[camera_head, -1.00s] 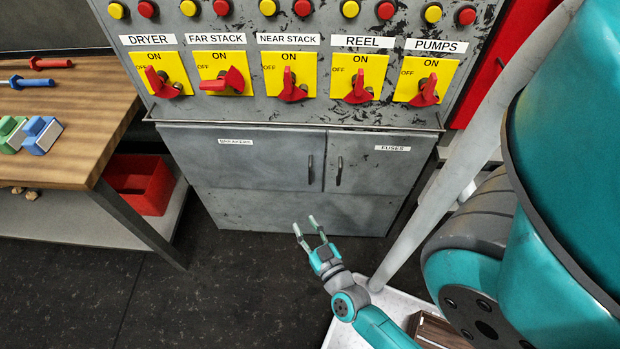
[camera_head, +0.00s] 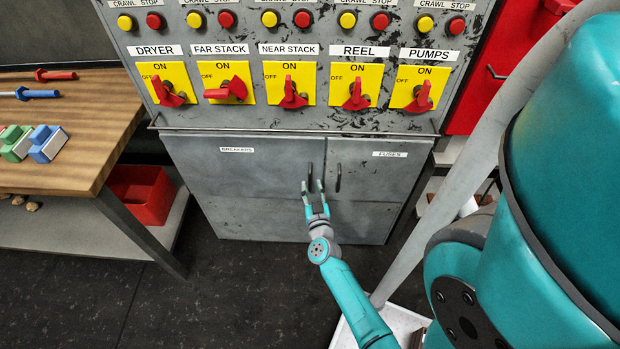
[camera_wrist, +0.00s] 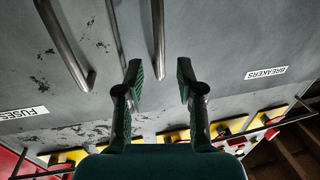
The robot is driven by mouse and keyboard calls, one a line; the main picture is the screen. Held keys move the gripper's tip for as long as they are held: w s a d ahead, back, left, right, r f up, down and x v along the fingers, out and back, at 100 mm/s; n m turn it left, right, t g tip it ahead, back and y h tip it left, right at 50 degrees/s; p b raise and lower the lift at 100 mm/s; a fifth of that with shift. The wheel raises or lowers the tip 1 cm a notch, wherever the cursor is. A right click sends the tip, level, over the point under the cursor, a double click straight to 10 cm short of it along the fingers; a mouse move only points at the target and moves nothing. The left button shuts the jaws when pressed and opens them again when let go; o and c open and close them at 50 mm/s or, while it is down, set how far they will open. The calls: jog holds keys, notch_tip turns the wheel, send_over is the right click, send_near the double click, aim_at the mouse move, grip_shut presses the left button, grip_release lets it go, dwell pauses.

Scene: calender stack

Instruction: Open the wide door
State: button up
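The wide door (camera_head: 240,170), labelled BREAKERS, is the left door of the grey cabinet and is shut. Its vertical bar handle (camera_head: 310,172) is near its right edge; in the wrist view this handle (camera_wrist: 158,40) appears upside down. My gripper (camera_head: 312,187) is at the lower part of that handle. In the wrist view my gripper (camera_wrist: 160,78) is open, with one finger on each side of the handle's line. The handle's end shows between the fingertips. I cannot tell whether either finger touches it.
The narrow FUSES door (camera_head: 375,170) is shut, its handle (camera_head: 338,178) close to the right of my gripper. A panel of red switches (camera_head: 292,95) is above the doors. A wooden table (camera_head: 75,150) and red bin (camera_head: 142,195) are left. The floor before the cabinet is clear.

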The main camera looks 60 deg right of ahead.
aim_at(310, 179)
jog(key=shift+x, duration=2.15)
grip_shut()
